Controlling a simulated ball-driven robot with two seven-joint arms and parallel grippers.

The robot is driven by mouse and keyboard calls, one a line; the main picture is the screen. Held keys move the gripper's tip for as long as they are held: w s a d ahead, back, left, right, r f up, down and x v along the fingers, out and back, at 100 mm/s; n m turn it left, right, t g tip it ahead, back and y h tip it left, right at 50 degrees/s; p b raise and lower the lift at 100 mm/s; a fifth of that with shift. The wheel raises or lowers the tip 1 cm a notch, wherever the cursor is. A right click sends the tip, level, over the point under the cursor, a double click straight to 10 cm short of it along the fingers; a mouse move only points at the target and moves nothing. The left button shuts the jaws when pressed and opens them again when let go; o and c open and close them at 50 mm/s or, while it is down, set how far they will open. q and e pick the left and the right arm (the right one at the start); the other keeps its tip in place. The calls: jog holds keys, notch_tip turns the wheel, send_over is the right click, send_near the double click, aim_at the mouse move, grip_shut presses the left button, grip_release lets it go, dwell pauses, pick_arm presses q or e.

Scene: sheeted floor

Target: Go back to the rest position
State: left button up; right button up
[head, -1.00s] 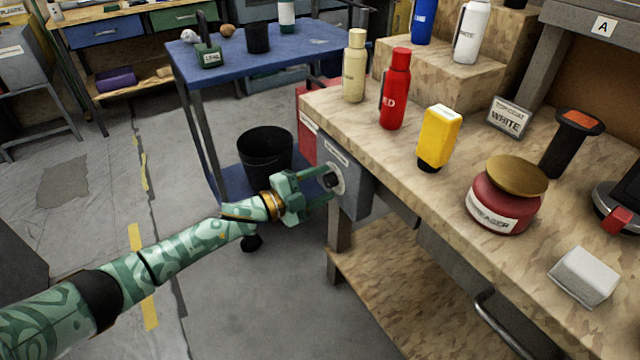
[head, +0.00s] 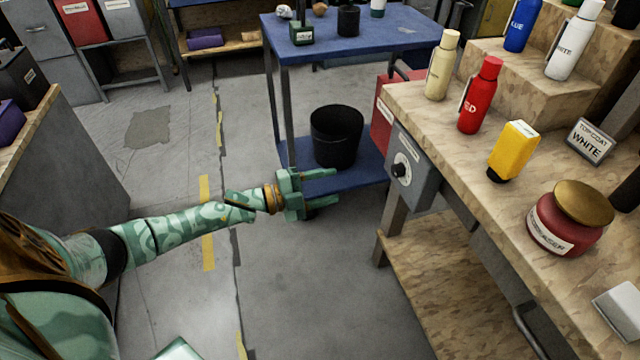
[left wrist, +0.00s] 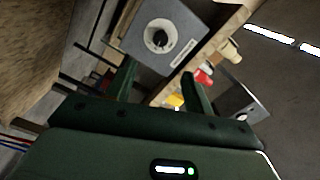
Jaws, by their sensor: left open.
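My left gripper (head: 322,190) is green, open and empty. In the head view it reaches out over the floor, to the left of the grey box with a round dial (head: 402,170) fixed at the workbench's end. A clear gap shows between its fingers and the box. In the left wrist view the two fingers (left wrist: 155,88) stand apart with nothing between them. The dial box (left wrist: 160,38) shows beyond the fingertips there. My right gripper is not in either view.
The wooden workbench (head: 455,120) on the right bears red, cream and yellow bottles and a red jar (head: 565,222). A blue cart (head: 350,45) with a black bin (head: 337,135) stands beyond my gripper. Grey floor lies open below my arm.

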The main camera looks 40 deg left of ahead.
pick_arm(q)
jog(key=shift+s+a, duration=0.25)
jog(key=shift+s, duration=0.05)
dwell(0.4)
